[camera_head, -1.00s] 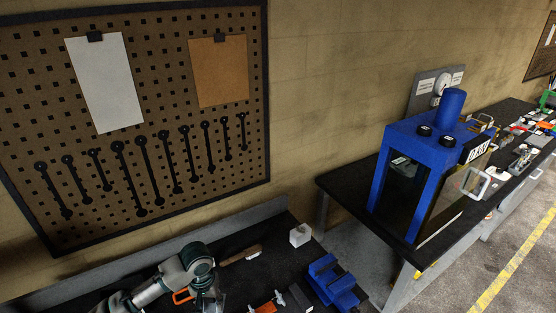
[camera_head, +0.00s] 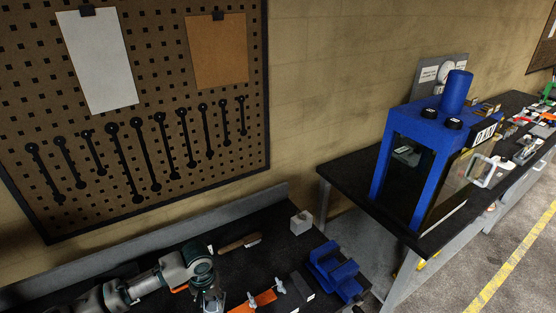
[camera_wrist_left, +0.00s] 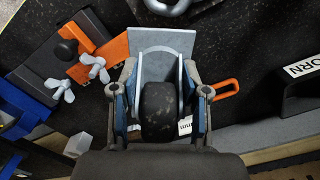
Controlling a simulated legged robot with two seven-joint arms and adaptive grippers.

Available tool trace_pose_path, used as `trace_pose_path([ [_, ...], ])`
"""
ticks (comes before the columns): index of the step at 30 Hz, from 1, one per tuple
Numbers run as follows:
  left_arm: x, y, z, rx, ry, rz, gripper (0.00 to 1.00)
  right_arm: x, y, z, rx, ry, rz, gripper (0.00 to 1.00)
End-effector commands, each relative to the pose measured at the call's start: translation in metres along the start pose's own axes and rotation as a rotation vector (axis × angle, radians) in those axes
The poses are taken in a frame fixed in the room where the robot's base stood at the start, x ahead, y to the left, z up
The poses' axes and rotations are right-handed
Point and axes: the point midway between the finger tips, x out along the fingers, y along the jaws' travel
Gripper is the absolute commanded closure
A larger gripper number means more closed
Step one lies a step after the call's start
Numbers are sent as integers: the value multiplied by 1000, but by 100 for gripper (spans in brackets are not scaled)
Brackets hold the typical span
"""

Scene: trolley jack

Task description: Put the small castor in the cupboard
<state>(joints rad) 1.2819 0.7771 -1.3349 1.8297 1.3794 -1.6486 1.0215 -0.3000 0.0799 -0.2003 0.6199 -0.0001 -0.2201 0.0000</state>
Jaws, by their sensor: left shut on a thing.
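The small castor (camera_wrist_left: 158,108) has a dark wheel in a grey metal fork with a flat grey plate. In the left wrist view it sits between the two fingers of my left gripper (camera_wrist_left: 160,92), which is shut on it. In the head view my left gripper (camera_head: 209,292) is at the bottom, over the dark bench, and the castor is hard to make out there. I cannot make out the cupboard in either view. My right gripper is not in view.
A blue vice (camera_head: 334,272), a grey block (camera_head: 301,222), a wooden-handled tool (camera_head: 240,243) and an orange piece with wing nuts (camera_head: 263,299) are on the bench. A blue press (camera_head: 440,130) stands on another bench to the right. A pegboard (camera_head: 150,60) hangs behind.

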Motion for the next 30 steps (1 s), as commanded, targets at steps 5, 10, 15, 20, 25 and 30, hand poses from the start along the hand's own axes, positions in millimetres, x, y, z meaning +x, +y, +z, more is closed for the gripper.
trace_pose_path([
  [5, -16, 0, 0, 0, 2, 1, 100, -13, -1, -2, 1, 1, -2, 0],
  [10, -41, 0, 0, 0, 2, 1, 100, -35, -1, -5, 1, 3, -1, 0],
  [15, -65, 0, 0, 0, 1, 0, 100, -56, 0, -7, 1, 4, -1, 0],
  [20, -55, 0, 0, 1, 1, -1, 100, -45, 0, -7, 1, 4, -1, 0],
  [25, -27, 0, -1, 1, 2, -2, 100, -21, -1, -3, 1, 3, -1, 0],
  [30, -2, 0, -1, 0, 2, -1, 100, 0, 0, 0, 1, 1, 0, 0],
])
